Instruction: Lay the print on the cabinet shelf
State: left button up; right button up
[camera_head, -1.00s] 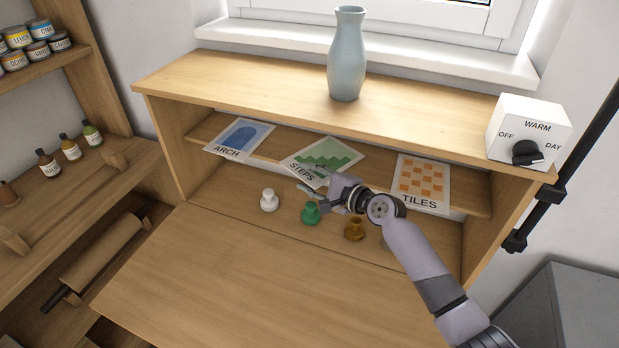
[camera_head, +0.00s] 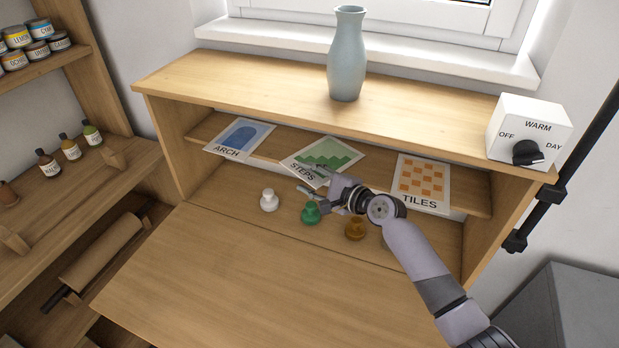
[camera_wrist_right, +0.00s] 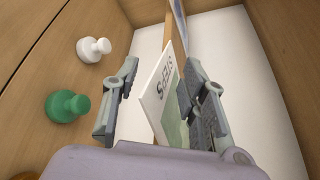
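The STEPS print (camera_head: 325,157), white with green stepped shapes, rests tilted on the cabinet shelf (camera_head: 267,150), its lower edge over the shelf's front. My right gripper (camera_head: 312,184) is at the front lower edge of the STEPS print. In the right wrist view, my right gripper (camera_wrist_right: 157,100) has its fingers apart, with the STEPS print (camera_wrist_right: 163,92) between them, nearer the right-hand finger. My left gripper is out of view.
White (camera_head: 269,200), green (camera_head: 311,213) and brown (camera_head: 355,228) small knob-shaped pieces stand on the cabinet floor below my right arm. A blue vase (camera_head: 347,55) and a white dial box (camera_head: 528,130) stand on the cabinet top. The front board (camera_head: 230,275) is clear.

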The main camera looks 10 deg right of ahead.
jog(key=v, duration=1.2)
dwell(1.2)
